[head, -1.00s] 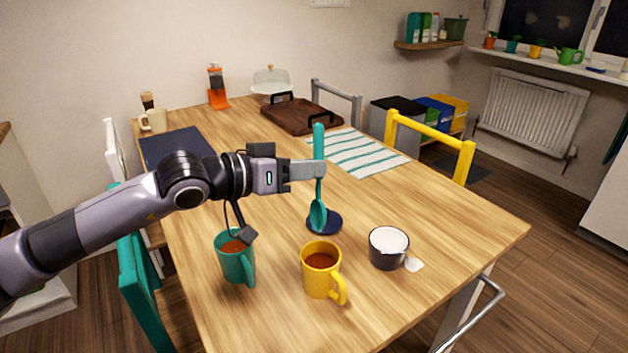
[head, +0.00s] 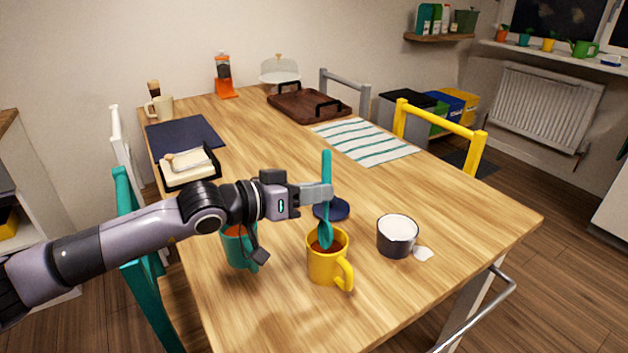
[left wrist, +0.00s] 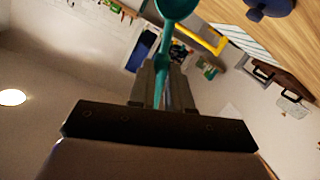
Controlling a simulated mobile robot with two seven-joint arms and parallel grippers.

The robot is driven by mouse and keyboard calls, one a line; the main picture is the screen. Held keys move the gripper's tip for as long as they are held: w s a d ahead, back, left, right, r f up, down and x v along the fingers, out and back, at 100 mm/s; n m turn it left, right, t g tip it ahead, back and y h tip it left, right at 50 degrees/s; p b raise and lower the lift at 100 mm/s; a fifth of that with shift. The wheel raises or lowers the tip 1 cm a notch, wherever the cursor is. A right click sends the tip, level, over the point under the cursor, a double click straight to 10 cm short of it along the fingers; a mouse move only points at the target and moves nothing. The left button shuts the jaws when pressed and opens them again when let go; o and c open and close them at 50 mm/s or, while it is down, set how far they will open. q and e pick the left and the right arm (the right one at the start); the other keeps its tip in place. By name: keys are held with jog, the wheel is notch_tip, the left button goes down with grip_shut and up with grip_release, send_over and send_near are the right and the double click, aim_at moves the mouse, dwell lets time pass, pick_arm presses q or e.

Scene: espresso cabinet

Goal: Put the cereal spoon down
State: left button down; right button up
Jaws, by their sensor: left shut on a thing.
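The teal cereal spoon (head: 326,180) is upright, bowl down, in my left gripper (head: 328,193), which is shut on its handle. In the head view the spoon's bowl overlaps the back rim of the yellow mug (head: 326,266); I cannot tell whether it is above, in or behind the mug. The mug holds a brown content. The spoon also shows in the left wrist view (left wrist: 166,45), running between the fingers (left wrist: 163,85). A dark blue round dish (head: 337,209) lies on the table just behind the spoon. My right gripper is in neither view.
A teal mug (head: 238,252) stands left of the yellow mug, partly hidden by my arm. A striped mat (head: 365,142) and dark tray (head: 305,105) lie farther back.

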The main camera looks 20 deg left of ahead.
pick_arm(q)
notch_tip(320, 180, down, 7)
jog(key=b, duration=0.2)
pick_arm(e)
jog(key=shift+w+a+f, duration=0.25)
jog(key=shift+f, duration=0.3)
pick_arm(q)
jog(key=c, duration=1)
grip_release()
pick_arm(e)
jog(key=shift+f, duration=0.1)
